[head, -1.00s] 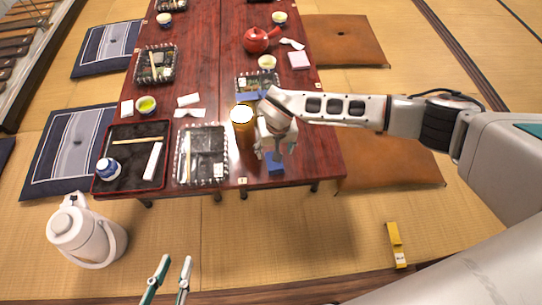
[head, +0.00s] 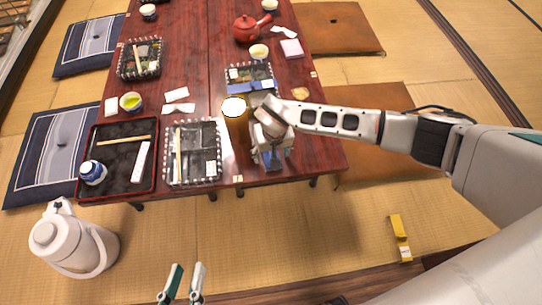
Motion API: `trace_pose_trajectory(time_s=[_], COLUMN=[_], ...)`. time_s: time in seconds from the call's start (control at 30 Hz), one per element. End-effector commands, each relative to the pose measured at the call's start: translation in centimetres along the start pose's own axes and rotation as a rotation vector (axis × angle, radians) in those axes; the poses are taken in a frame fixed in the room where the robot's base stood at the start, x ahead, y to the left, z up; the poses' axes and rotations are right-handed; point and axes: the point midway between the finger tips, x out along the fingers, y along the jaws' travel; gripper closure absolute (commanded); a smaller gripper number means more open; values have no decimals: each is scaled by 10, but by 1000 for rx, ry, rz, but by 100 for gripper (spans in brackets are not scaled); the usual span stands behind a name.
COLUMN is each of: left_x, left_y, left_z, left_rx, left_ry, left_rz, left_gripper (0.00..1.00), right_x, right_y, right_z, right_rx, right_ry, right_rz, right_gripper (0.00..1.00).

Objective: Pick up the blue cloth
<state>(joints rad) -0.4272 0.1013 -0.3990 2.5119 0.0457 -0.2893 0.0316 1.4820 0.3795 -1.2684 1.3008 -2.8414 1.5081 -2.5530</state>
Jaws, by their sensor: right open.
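A small blue cloth (head: 273,166) lies near the front edge of the dark red table (head: 326,152), partly hidden by my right gripper. My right gripper (head: 271,160) points down over the cloth with its fingers open around or just above it; I cannot tell whether they touch it. Another flat blue strip (head: 245,88) lies at the front of a bento tray further back. My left gripper (head: 184,284) is open and empty at the bottom of the view, in front of the table and away from the cloth.
A white jug (head: 70,240) and a yellow box (head: 400,238) are on the tatami.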

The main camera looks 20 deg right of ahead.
Motion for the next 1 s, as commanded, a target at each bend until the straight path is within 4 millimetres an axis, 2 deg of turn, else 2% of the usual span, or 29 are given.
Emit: trace_pose_trajectory(time_s=[0.73,0.77,0.8,0.9,1.0], left_x=[-2,-2,-2,-2,-2], left_y=[-2,-2,-2,-2,-2], left_z=[2,2,2,2,2], left_rx=[12,12,12,12,12], left_ry=[-7,-7,-7,-7,-7], left_rz=[-2,-2,-2,-2,-2], left_gripper=[76,76,76,76,76], right_x=[6,6,6,6,6], right_y=[0,0,0,0,0], right_z=[2,2,2,2,2], right_rx=[0,0,0,0,0], right_ry=[-2,-1,-1,-1,-1], right_rz=[0,0,0,0,0], right_gripper=[40,45,56,77,77])
